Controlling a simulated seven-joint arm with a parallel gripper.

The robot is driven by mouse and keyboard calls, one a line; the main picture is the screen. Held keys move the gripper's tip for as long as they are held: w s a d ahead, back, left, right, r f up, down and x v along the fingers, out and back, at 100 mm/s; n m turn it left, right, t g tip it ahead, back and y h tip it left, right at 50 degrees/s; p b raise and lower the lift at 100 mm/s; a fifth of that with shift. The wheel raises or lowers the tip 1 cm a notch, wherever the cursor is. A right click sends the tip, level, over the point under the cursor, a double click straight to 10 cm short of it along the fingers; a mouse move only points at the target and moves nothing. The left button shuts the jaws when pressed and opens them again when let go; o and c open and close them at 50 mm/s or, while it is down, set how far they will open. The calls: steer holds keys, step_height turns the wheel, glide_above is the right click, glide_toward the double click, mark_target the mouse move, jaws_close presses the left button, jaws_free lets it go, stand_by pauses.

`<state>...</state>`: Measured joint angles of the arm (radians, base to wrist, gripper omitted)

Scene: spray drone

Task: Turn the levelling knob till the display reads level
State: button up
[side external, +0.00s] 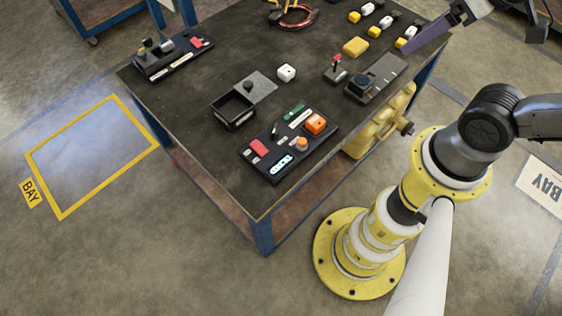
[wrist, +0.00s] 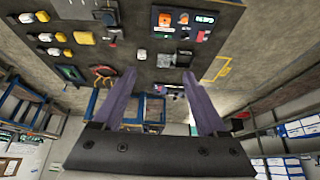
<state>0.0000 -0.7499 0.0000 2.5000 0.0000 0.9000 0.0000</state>
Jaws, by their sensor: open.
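A black panel (side external: 272,176) lies near the table's front edge. It carries a small lit display (side external: 281,165) and a round orange knob (side external: 302,144), probably the levelling knob. The display's reading is too small to make out. The panel also shows at the top of the wrist view, with the orange knob (wrist: 183,18) and the lit display (wrist: 206,20). My gripper (wrist: 160,74) is open with nothing between its purple fingers. In the side view, a purple finger (side external: 426,36) shows above the table's right side, well away from the panel.
On the panel are an orange box (side external: 316,123) and a red block (side external: 258,147). An open black box (side external: 234,111), a white cube (side external: 286,73), a joystick (side external: 336,68) and a dark dial unit (side external: 376,80) stand nearby. Another panel (side external: 172,58) lies at the far left.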

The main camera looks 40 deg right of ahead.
steer(key=n+g, duration=0.6)
glide_above(275, 128)
step_height(275, 128, down, 26)
step_height(275, 128, down, 13)
steer(key=shift+f, duration=0.1)
steer(key=shift+c, duration=0.3)
